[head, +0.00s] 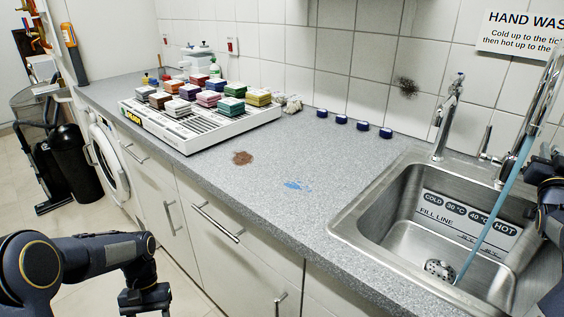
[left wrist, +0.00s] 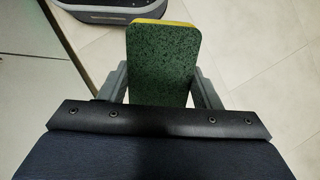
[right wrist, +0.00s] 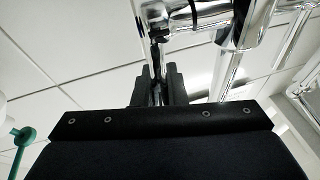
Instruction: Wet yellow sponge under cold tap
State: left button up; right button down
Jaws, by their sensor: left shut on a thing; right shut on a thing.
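A sponge (left wrist: 165,65) with a dark green scouring face and a yellow edge is held between the fingers of my left gripper (head: 148,300). That gripper is low in front of the cabinets, left of the sink; the sponge cannot be made out in the head view. My right gripper (right wrist: 158,88) is shut on a thin chrome lever under the tap body (right wrist: 185,15). In the head view it is at the right edge by the large chrome tap (head: 530,110). A thin blue stream (head: 490,225) runs into the steel sink (head: 345,222) near the drain (head: 440,269).
A smaller tap (head: 447,117) stands at the sink's back left. A white rack (head: 190,143) of coloured sponges sits on the grey counter (head: 290,210). Several dark blue caps (head: 341,119) line the wall.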

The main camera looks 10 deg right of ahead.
dwell(0.3)
jog(key=c, duration=1.5)
grip_release()
jog(key=shift+b+v, duration=0.35)
jog(key=shift+v, duration=3.45)
jog(key=shift+r, duration=0.1)
